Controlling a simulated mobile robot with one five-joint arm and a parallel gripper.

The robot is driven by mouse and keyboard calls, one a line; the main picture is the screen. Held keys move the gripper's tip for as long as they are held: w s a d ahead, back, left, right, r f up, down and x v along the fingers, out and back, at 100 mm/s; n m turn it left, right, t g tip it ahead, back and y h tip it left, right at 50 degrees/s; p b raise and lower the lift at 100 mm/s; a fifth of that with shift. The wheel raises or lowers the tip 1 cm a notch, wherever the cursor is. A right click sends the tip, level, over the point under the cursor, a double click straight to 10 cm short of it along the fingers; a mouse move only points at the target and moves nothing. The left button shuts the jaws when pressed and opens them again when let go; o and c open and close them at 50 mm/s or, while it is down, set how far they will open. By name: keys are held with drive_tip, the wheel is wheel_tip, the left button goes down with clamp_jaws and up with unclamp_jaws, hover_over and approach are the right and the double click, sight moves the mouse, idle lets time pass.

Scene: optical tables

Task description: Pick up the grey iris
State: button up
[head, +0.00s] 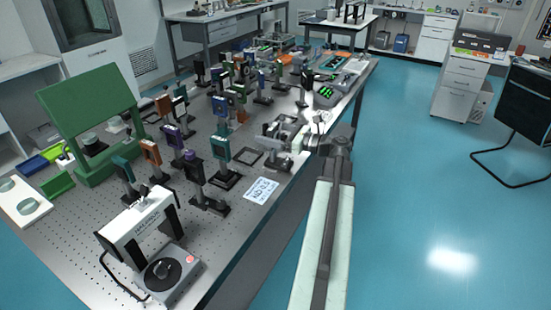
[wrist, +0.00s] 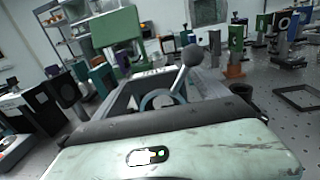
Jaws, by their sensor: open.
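The grey iris (wrist: 192,55) shows in the wrist view as a ring with a tilted lever ending in a dark grey ball. Its ring lies low, partly hidden behind the front edge of my gripper's body. My gripper (wrist: 163,84) is open, with its grey jaw parts around the ring and the lever rising between them. I cannot tell whether they touch. In the head view my gripper (head: 281,133) is over the right edge of the optical table (head: 235,215), and the iris cannot be made out clearly there.
Several post-mounted optics, such as a teal one (head: 220,149) and a purple one (head: 193,170), stand left of my gripper. A flat dark frame (head: 249,157) and a printed sheet (head: 262,190) lie nearby. A green stand (head: 90,100) is farther left.

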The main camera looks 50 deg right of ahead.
drive_tip(key=shift+x, duration=0.9)
drive_tip(key=shift+d, duration=0.1)
clamp_jaws()
drive_tip(key=shift+r, duration=0.1)
